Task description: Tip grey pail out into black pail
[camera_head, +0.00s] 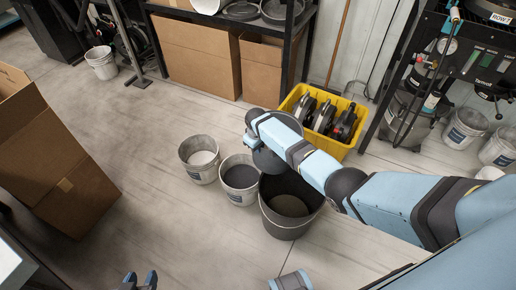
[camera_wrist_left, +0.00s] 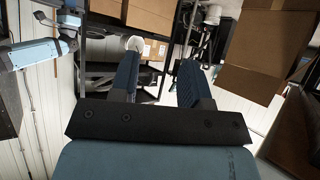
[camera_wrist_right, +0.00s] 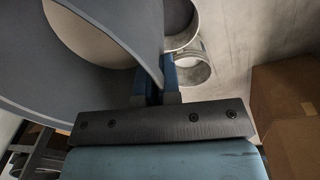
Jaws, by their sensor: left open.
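The black pail (camera_head: 286,225) stands on the floor, wide and dark, with a paler round patch inside.
A yellow crate (camera_head: 352,150) with dark machine parts stands behind the black pail. Cardboard boxes (camera_head: 75,195) stand at left, and a shelf (camera_head: 288,60) with boxes stands at the back. The floor left of the pails is clear.

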